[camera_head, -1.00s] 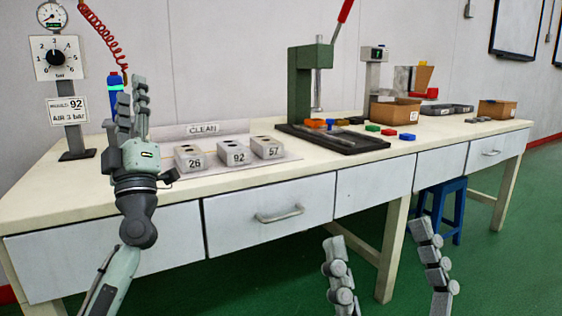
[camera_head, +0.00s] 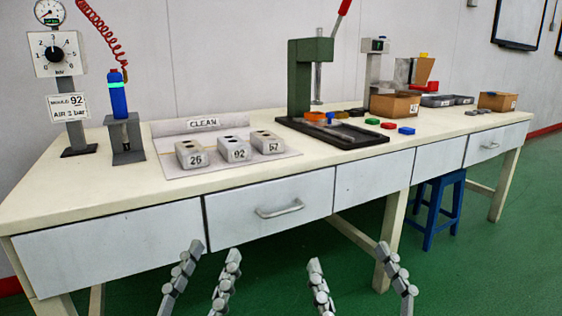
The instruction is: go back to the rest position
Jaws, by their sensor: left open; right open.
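My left gripper (camera_head: 212,252) is at the bottom of the head view, in front of the bench drawers, open and empty. My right gripper (camera_head: 350,258) is to its right at the same height, also open and empty. Both are below the bench top and apart from everything. Only their fingers show; the arms are out of view.
The long bench (camera_head: 90,210) holds moulds 26 (camera_head: 191,154), 92 (camera_head: 235,149) and 57 (camera_head: 268,142) on the CLEAN mat. A blue air tool (camera_head: 118,98) stands upright in its grey holder (camera_head: 127,150). A green press (camera_head: 301,80) and blue stool (camera_head: 436,208) are further right.

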